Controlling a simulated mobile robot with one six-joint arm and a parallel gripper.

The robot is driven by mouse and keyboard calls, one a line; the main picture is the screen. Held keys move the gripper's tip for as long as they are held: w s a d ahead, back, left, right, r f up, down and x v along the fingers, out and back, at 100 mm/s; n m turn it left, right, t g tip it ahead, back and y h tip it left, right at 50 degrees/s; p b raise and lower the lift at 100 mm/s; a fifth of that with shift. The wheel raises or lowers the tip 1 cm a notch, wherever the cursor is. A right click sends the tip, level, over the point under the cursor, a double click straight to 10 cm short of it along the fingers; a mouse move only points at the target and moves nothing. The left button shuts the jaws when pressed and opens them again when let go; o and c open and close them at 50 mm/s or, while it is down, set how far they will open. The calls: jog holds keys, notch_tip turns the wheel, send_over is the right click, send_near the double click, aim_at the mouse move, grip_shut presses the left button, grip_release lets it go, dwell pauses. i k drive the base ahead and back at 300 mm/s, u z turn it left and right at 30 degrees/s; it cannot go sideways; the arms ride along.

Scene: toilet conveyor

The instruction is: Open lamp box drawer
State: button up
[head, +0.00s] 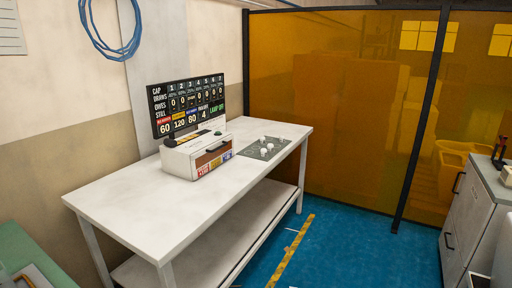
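The lamp box (184,158) is a small white box on the white table, just in front of a black scoreboard display. Its front faces right and toward me. A brown panel with a dark handle (217,148) sits on that front, with coloured labels below it and a small green spot at its right end. The drawer looks shut, its front flush with the box as far as I can tell at this size. My gripper is not in view.
The scoreboard (188,104) stands behind the box. A grey plate with white knobs (264,148) lies to its right. The white table (135,200) is otherwise bare. Blue floor (340,245) is open right of it. Grey drawers (466,215) stand far right, a green surface (35,250) lower left.

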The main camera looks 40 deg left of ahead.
aim_at(205, 160)
jog(key=u, duration=0.05)
jog(key=i, duration=1.15)
jog(key=z, duration=0.75)
jog(key=k, duration=0.15)
jog(key=u, duration=2.55)
jog(key=k, duration=0.2)
jog(key=u, duration=1.8)
